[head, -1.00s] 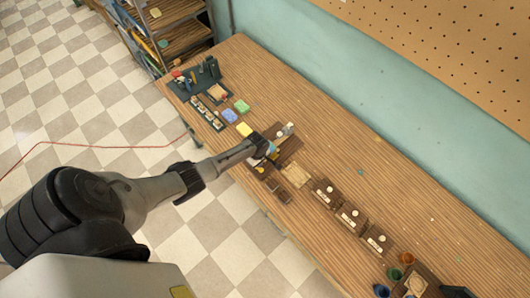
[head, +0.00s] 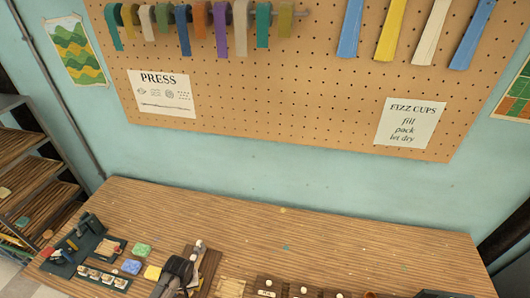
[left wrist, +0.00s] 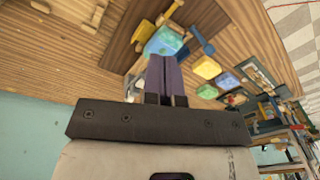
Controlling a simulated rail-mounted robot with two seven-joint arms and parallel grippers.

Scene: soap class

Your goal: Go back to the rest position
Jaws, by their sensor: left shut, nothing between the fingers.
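My left gripper (head: 186,279) is low in the head view, over the table (head: 330,240) beside a dark brown board (head: 210,268). A pale-topped upright piece (head: 198,246) stands by that board. In the left wrist view the left gripper (left wrist: 168,62) has its two fingers together and holds nothing. A teal piece (left wrist: 163,41) shows just beyond the fingertips; I cannot tell whether they touch. My right gripper is in neither current view.
Green (head: 141,250), blue (head: 131,267) and yellow (head: 152,272) blocks lie left of the gripper. A dark tool tray (head: 88,236) is farther left. Dark boxes with white knobs (head: 269,291) stand right. The table's back strip is mostly clear below the pegboard (head: 300,100).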

